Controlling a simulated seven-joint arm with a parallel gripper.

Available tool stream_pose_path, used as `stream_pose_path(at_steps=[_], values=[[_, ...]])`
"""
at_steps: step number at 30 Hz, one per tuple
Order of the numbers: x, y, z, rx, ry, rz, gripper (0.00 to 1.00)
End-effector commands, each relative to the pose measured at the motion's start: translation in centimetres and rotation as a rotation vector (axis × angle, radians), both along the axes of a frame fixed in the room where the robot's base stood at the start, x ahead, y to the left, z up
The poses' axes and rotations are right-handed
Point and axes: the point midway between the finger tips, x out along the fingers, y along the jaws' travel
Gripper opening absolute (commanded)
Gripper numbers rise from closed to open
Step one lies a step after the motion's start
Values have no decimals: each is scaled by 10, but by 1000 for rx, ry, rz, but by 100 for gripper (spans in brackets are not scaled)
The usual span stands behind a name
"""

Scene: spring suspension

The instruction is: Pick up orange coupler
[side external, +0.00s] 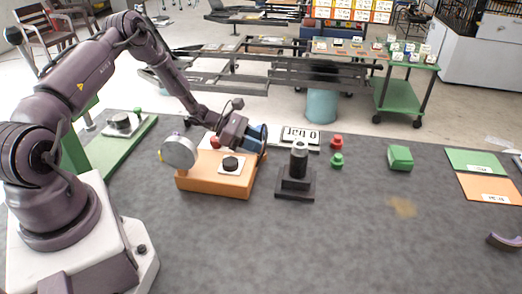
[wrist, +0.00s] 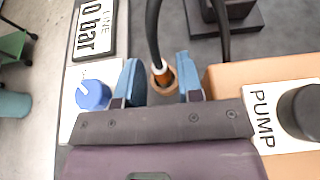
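The orange coupler (wrist: 163,78) shows in the wrist view as a small orange-brown end piece with a black hose rising from it. It lies between the blue fingertips of my gripper (wrist: 162,82), closer to the right finger. The fingers are apart, with a gap visible on the coupler's left; whether the right finger touches it I cannot tell. In the side view my gripper (side external: 258,138) is low over the back right of the orange pump box (side external: 215,186), and the coupler is hidden there.
A blue knob (wrist: 92,95) and a gauge display (wrist: 95,28) are left of my fingers in the wrist view. A black stepped post (side external: 296,182) stands right of the pump box. Red (side external: 337,141) and green (side external: 337,160) fittings stand farther right. The front mat is clear.

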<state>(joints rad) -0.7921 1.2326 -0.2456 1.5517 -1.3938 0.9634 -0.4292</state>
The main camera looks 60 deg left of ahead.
Motion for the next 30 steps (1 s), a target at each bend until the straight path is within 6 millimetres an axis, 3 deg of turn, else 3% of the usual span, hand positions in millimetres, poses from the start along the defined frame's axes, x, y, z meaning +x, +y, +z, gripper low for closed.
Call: stream_pose_path(at_steps=[1, 4, 14, 30], values=[[0, 0, 0, 0, 0, 0, 22], [0, 0, 0, 0, 0, 0, 0], [0, 0, 3, 0, -1, 0, 0], [0, 0, 93, 2, -3, 0, 0]])
